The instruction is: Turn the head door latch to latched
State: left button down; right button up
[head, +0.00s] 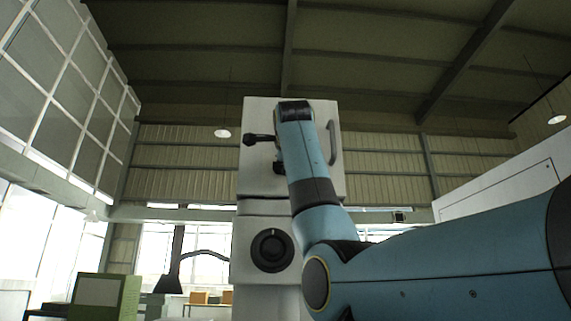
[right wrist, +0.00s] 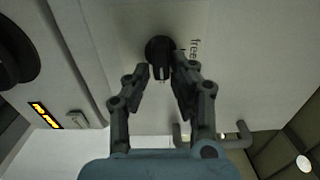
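The head door latch (right wrist: 158,50) is a round black knob on the pale door panel, with a small pale mark on its lower end in the right wrist view. The word "free" is printed just right of it there. My right gripper (right wrist: 162,86) is open, with its two dark fingers apart and their tips on either side of the knob's lower end. I cannot tell whether either finger touches it. In the head view my right arm covers part of the door (head: 309,182) and most of the gripper. My left gripper is not in view.
A grey door handle (head: 333,142) stands out on the right side of the head door. A black round dial (head: 272,250) sits on the machine column below. A green-framed box (head: 97,293) stands low at the left.

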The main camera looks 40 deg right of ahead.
jog(key=shift+o, duration=1.2)
jog(key=v, duration=1.2)
jog(key=shift+d, duration=0.1)
